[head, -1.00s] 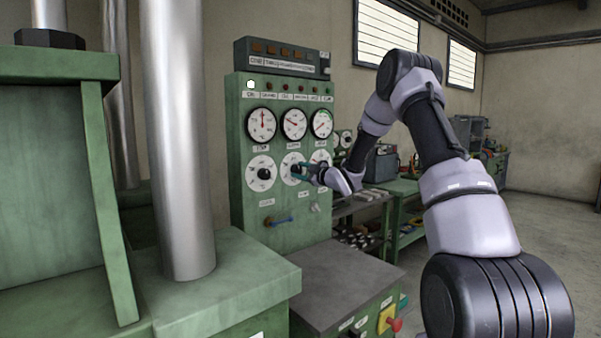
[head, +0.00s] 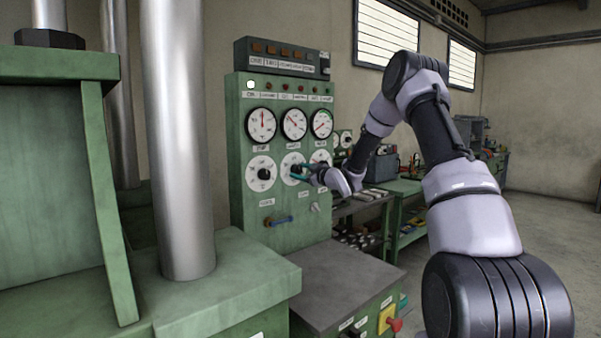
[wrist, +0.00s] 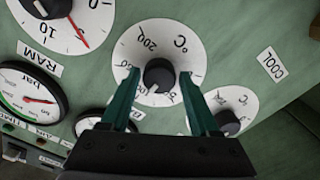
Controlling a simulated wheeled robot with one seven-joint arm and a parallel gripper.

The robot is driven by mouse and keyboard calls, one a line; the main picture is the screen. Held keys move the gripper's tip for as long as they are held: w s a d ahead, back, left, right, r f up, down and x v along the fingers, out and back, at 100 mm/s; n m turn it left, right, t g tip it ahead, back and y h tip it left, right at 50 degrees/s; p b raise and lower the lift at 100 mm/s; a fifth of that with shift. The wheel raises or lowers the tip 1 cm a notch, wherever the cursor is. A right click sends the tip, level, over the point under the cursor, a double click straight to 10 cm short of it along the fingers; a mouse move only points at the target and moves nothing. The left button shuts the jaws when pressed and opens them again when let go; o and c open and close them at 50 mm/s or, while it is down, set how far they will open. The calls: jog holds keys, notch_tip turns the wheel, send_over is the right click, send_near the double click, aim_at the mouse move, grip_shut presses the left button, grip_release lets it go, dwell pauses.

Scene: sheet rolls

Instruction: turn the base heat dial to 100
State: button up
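A round white dial marked "°C" and "200" (wrist: 133,58) is at the centre of the wrist view, with a black knob (wrist: 159,75) in its middle. The markings appear upside down there. The exact pointer reading cannot be made out.
Another white dial with a black knob (head: 264,173) is to the left. Round gauges (head: 294,124) sit above on the green panel (head: 240,205). In the wrist view another knob (wrist: 228,124) lies close to the right finger.

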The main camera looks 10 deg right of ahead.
jog(key=shift+o, duration=0.6)
jog(key=v, duration=1)
jog(key=shift+s+d, duration=0.2)
jog(key=shift+s, duration=0.1)
jog(key=s+d+r+m+g+h, duration=0.25)
jog(key=s+r+m+h, duration=0.3)
jog(key=s, duration=0.35)
jog(key=s+d+r+m+g+h, duration=0.1)
jog(key=s+d+r+m+h, duration=0.3)
jog(key=s+r, duration=0.4)
jog(key=s+a+f+m+g+y, duration=0.1)
jog(key=s+a+m+g, duration=0.1)
jog(key=s, duration=1.1)
jog(key=s+a+f+m+g+y, duration=0.1)
jog(key=s+a+m+g, duration=0.2)
jog(key=s, duration=1)
jog(key=shift+a+m+y, duration=0.35)
jog(key=shift+a+m, duration=0.5)
jog(key=shift+m, duration=0.3)
